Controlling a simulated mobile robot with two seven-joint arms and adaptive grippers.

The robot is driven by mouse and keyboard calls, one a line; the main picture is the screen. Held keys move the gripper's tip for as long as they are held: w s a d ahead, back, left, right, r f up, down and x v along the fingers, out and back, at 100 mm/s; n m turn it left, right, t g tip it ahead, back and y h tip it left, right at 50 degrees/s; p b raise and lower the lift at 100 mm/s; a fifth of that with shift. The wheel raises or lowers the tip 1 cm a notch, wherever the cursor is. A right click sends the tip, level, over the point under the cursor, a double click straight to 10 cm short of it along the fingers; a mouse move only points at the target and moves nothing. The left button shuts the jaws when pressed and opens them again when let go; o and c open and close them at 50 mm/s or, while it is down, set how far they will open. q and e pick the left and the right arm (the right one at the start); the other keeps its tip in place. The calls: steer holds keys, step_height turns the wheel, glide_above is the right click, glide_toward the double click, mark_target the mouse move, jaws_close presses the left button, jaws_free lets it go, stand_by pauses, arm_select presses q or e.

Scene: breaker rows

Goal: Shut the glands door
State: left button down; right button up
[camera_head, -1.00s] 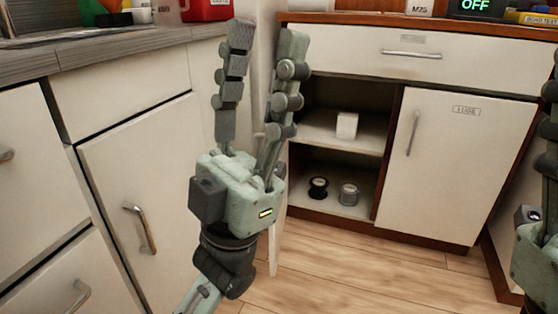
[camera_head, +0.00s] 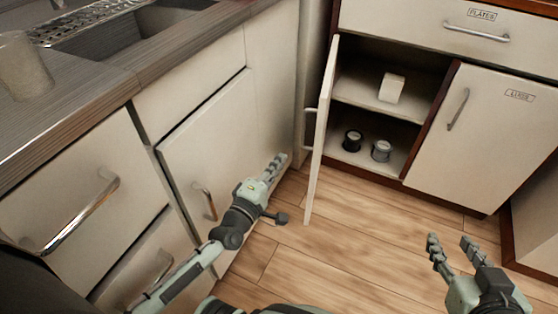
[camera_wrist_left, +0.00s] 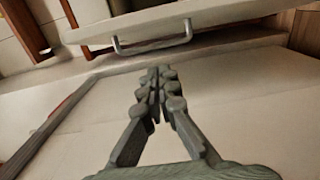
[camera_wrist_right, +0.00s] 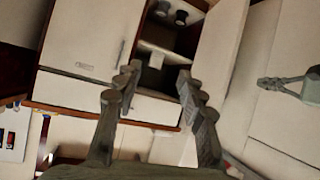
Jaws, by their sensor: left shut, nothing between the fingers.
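An open cream door (camera_head: 321,145) stands out from the cabinet at the back, nearly edge-on in the head view; no label on it is readable. Its handle (camera_head: 310,112) is on its left face. The door also shows in the right wrist view (camera_wrist_right: 222,50). My left gripper (camera_head: 278,163) is shut and empty, low between the left cabinets and this door, with a gap to the door in the head view. Its shut fingers show in the left wrist view (camera_wrist_left: 157,78), below a panel with a bar handle (camera_wrist_left: 150,44). My right gripper (camera_head: 453,240) is open and empty, at the lower right.
The open compartment holds a white box (camera_head: 391,87) on its shelf and two spools (camera_head: 381,150) below. A shut door labelled LUGS (camera_head: 480,130) and a PLATES drawer (camera_head: 440,25) adjoin it. Left cabinets (camera_head: 205,130) stand close to my left arm. Wooden floor (camera_head: 350,235) is clear.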

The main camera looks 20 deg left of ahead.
arm_select(q)
steer(key=w+d, duration=0.4)
steer(key=w, duration=0.3)
steer(key=shift+w+d, duration=0.15)
arm_select(e)
steer(key=shift+w+a+r, duration=0.15)
steer(key=shift+a+r, duration=0.05)
arm_select(q)
steer(key=shift+d, duration=0.1)
arm_select(e)
steer(key=shift+d, duration=0.1)
